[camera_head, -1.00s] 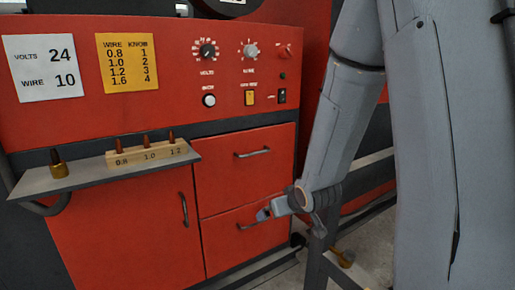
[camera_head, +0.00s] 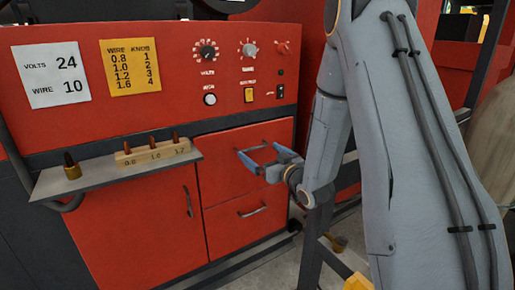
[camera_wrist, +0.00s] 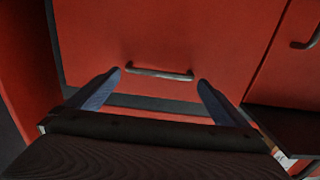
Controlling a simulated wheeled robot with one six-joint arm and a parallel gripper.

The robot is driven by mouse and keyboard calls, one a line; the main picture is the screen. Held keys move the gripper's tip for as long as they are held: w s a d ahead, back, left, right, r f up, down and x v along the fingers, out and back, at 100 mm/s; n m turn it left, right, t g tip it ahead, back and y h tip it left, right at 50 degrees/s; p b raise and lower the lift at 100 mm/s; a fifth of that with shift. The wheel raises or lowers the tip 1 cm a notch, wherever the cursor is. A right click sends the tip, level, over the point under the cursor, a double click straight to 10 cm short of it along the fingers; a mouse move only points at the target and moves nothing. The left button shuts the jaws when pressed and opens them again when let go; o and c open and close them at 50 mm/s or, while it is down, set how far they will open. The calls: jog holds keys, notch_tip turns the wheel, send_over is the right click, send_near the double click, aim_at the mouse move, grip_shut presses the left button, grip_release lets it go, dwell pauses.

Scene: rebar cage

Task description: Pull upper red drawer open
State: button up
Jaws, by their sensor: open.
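The upper red drawer (camera_head: 219,178) is shut, flush in the red cabinet front. Its dark bar handle (camera_wrist: 160,73) lies across the middle of the wrist view. My gripper (camera_head: 257,152) is open in front of this drawer, with its blue-grey fingers pointing at the front. In the wrist view, one finger is on each side of the handle, near its two ends. The fingers are not closed on the bar. Whether the fingertips touch the drawer front cannot be told. In the head view, the fingers partly cover the handle.
The lower red drawer (camera_head: 246,232) is shut, with its own bar handle (camera_head: 252,211). A red door (camera_head: 140,225) with a vertical handle is to the left. A grey shelf (camera_head: 103,177) juts out above it, carrying a wooden block (camera_head: 153,153) and a brass piece (camera_head: 71,167).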

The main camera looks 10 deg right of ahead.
jog(key=shift+p+x, duration=0.35)
jog(key=shift+x, duration=1.15)
jog(key=shift+c, duration=0.4)
